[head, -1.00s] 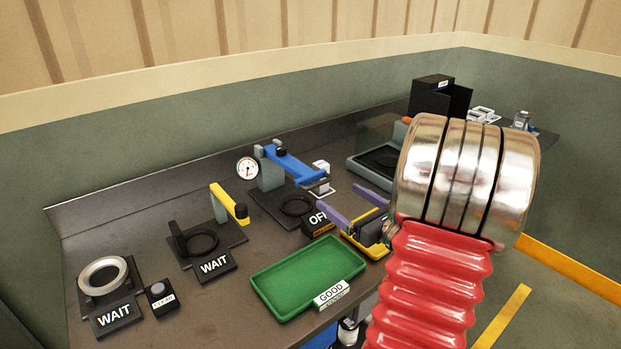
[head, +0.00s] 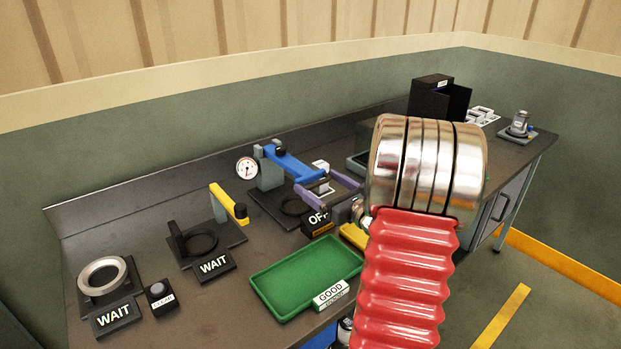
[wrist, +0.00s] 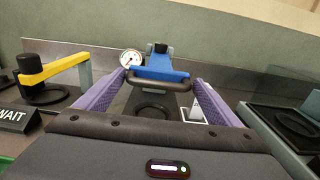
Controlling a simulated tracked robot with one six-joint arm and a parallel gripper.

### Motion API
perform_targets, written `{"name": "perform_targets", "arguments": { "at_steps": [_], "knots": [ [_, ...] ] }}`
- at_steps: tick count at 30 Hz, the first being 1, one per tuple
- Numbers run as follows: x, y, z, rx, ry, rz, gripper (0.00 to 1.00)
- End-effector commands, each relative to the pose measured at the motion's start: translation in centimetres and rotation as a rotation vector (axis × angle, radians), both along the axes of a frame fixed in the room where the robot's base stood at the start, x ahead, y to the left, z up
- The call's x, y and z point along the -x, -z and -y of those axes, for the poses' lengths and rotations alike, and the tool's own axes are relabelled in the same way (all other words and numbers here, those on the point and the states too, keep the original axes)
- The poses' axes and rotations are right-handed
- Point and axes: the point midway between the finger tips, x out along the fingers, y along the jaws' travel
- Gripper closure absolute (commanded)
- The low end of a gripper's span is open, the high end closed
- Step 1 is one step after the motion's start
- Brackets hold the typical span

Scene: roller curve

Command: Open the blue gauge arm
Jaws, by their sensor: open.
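The blue gauge arm (head: 288,165) lies lowered across its dark fixture, hinged on a grey post at the back. Its dark handle bar (wrist: 159,83) faces me at the near end in the wrist view. A black ring seat (wrist: 153,111) shows below the arm. My gripper (head: 325,187) is open, its two purple fingers at the near end of the arm. In the wrist view my gripper (wrist: 152,92) has one finger on each side of the handle. I cannot tell whether a finger touches it.
A dial gauge (head: 246,167) stands left of the post. A green GOOD tray (head: 290,262), an OFF sign (head: 318,218) and a yellow-armed station (head: 228,203) are nearby. A grey station (wrist: 280,135) stands close on the right in the wrist view.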

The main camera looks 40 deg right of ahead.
Motion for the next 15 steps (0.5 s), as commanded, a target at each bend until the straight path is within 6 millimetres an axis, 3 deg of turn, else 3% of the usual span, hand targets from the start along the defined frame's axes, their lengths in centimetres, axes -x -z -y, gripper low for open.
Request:
{"name": "perform_targets", "arguments": {
  "at_steps": [7, 15],
  "knots": [
    [-3.5, 0.0, 0.4, 0.000, -0.001, 0.000, 0.12],
    [-4.7, 0.0, 0.5, 0.000, 0.000, 0.000, 0.12]
  ]
}}
